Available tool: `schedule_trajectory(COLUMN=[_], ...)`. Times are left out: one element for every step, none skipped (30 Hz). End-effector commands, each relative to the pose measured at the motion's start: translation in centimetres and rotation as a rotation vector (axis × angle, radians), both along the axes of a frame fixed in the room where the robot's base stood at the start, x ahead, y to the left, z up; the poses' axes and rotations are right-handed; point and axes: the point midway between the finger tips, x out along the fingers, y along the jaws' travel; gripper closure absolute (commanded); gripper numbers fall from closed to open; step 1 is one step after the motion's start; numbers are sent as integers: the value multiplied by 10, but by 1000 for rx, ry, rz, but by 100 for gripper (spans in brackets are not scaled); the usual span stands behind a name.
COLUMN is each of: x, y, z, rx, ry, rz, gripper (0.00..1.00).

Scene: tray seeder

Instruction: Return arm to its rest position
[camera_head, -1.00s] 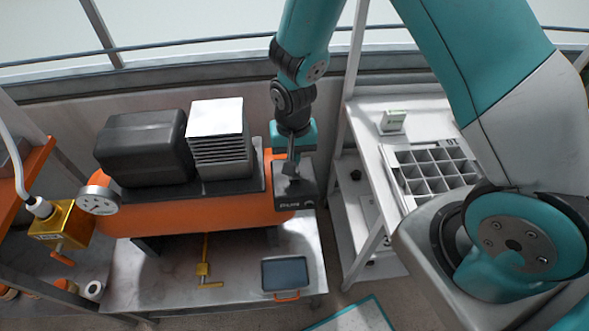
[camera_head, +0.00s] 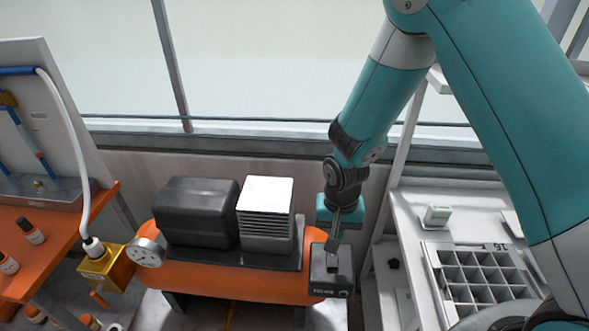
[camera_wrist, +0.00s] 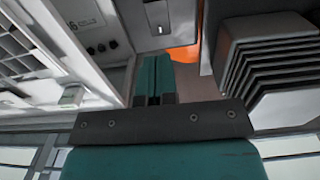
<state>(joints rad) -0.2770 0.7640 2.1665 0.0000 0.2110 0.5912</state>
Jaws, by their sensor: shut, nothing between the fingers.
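My arm comes down from the upper right in the head view. My gripper (camera_head: 340,212) hangs just above and behind a dark switch box (camera_head: 330,284) at the right end of an orange compressor. A grey lever stands up from the box, close under the gripper. I cannot tell from the head view whether they touch. In the wrist view my gripper (camera_wrist: 155,62) has its two teal fingers together with nothing between them. The switch box (camera_wrist: 158,18) shows beyond the fingertips.
The orange compressor tank (camera_head: 215,279) carries a black housing (camera_head: 200,212) and a finned block (camera_head: 266,215). A white bench with a celled tray (camera_head: 485,275) is on the right. An orange bench with small bottles (camera_head: 30,231) is on the left. A window rail runs behind.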

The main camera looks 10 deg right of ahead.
Motion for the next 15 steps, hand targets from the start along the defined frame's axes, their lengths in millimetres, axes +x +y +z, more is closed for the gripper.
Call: schedule_trajectory(x=[0, 0, 0, -1, -1, -3, -5, -8, -13, -19, -25, -35, -43, -52, -65], y=[0, 0, 1, 3, 4, 8, 10, 14, 18, 22, 26, 30, 33, 36, 39], z=[0, 1, 4, 8, 14, 24, 33, 44, 60, 73, 86, 104, 116, 128, 143], rx=[0, 2, 7, 12, 20, 36, 50, 67, 92, 113, 134, 161, 180, 199, 223], ry=[0, -1, -2, -4, -6, -10, -13, -17, -22, -27, -34, -42, -48, -55, -66], rz=[0, 2, 8, 15, 26, 48, 69, 95, 136, 171, 210, 265, 307, 351, 411], gripper=[100, 100, 100, 100, 100, 100, 100, 100, 100, 100, 100, 100, 100, 100, 100])
